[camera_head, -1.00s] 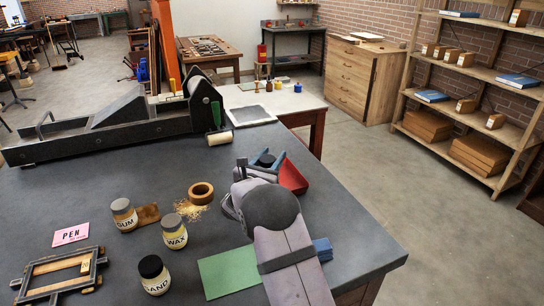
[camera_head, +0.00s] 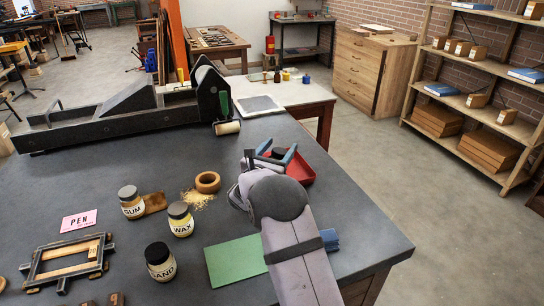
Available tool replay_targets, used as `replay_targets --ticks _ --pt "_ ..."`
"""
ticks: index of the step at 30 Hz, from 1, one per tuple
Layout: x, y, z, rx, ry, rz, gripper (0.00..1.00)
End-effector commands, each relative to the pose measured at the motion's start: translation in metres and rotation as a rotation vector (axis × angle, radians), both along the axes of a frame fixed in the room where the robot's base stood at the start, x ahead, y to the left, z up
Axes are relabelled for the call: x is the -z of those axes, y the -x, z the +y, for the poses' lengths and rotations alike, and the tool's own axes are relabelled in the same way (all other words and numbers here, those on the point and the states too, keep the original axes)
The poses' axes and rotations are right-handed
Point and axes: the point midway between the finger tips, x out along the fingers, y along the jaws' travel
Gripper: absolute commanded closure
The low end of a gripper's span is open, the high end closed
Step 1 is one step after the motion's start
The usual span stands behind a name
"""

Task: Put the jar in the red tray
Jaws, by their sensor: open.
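Three glass jars with dark lids stand upright on the dark bench: the GUM jar (camera_head: 131,203), the WAX jar (camera_head: 180,220) and the SAND jar (camera_head: 160,262). The red tray (camera_head: 303,170) lies near the bench's right edge, partly hidden behind my arm. My gripper (camera_head: 277,151), with blue fingers, is open over the red tray, away from these three jars. A dark, lid-like shape shows between the fingers; I cannot tell whether it is another jar or part of the gripper.
A long black press (camera_head: 125,118) crosses the back. A small blue block (camera_head: 330,239) sits beside my arm.

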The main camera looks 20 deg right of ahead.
Motion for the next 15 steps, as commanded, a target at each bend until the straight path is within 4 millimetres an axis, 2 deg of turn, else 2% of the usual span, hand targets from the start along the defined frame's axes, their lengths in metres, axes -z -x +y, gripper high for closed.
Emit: replay_targets --ticks 4,5,15 --pt "-0.011 0.0 0.0 -0.001 0.001 -0.001 0.41" --pt "-0.006 0.003 0.005 -0.003 0.001 0.001 0.41" --pt "-0.004 0.047 0.049 -0.005 -0.001 -0.001 0.41"
